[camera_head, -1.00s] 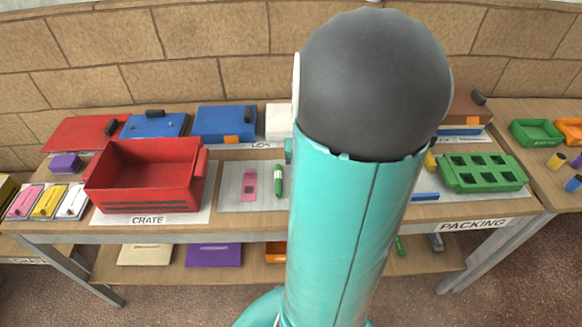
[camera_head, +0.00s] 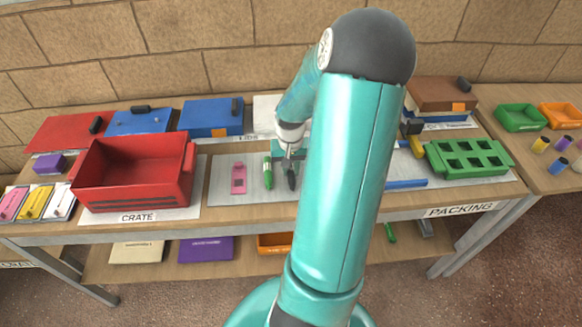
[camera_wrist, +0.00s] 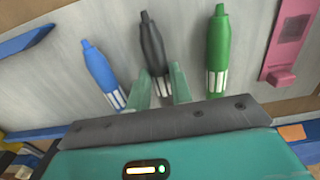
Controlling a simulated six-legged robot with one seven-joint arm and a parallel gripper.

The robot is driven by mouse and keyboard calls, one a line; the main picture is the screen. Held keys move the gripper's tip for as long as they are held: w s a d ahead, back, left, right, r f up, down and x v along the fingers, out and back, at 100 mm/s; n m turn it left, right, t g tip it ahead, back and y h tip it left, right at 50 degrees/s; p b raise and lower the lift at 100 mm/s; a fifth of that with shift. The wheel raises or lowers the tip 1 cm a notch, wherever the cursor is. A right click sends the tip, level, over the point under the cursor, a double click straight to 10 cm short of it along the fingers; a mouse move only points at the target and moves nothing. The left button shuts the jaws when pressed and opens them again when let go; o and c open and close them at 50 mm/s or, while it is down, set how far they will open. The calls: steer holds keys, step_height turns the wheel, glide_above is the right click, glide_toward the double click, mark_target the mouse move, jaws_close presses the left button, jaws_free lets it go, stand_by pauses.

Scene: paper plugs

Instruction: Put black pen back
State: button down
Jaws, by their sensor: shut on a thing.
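The black pen (camera_wrist: 152,44) lies in the middle of a row of pens on the grey mat in the wrist view. My gripper (camera_wrist: 160,88) has its two pale green fingers on either side of the pen's striped end and is shut on it. In the head view the black pen (camera_head: 292,178) is a small dark shape just below my gripper (camera_head: 290,158). The green pen (camera_wrist: 218,50) lies to its right and the blue pen (camera_wrist: 101,72) to its left in the wrist view. I cannot tell whether the black pen touches the mat.
A pink item (camera_head: 238,178) lies left of the green pen on the grey mat (camera_head: 222,160). The red crate (camera_head: 135,175) stands further left. A green holed block (camera_head: 468,158) stands at the right. My arm hides part of the table.

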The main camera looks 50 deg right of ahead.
mark_target(291, 170)
steer(key=c, duration=1.3)
jaws_free()
steer(key=shift+o, duration=0.2)
step_height(291, 170, up, 12)
steer(key=w+a+r+n+t+h, duration=0.1)
steer(key=w+a+r+n, duration=0.1)
steer(key=a+r, duration=0.5)
steer(key=w+a+r+n+h, duration=0.1)
steer(key=w+a+r+n, duration=0.15)
steer(key=a, duration=0.85)
steer(key=s+a+r+n+t+y, duration=0.1)
steer(key=s+a+r+n+t, duration=0.1)
steer(key=a, duration=0.6)
steer(key=s+a+r+n+t+y, duration=0.1)
steer(key=s+a+r+n+t, duration=0.1)
steer(key=a, duration=0.7)
steer(key=s+r+n, duration=0.1)
steer(key=s, duration=0.1)
steer(key=shift+s+a+r+t, duration=0.15)
steer(key=shift+s+t, duration=0.15)
steer(key=shift+s, duration=0.1)
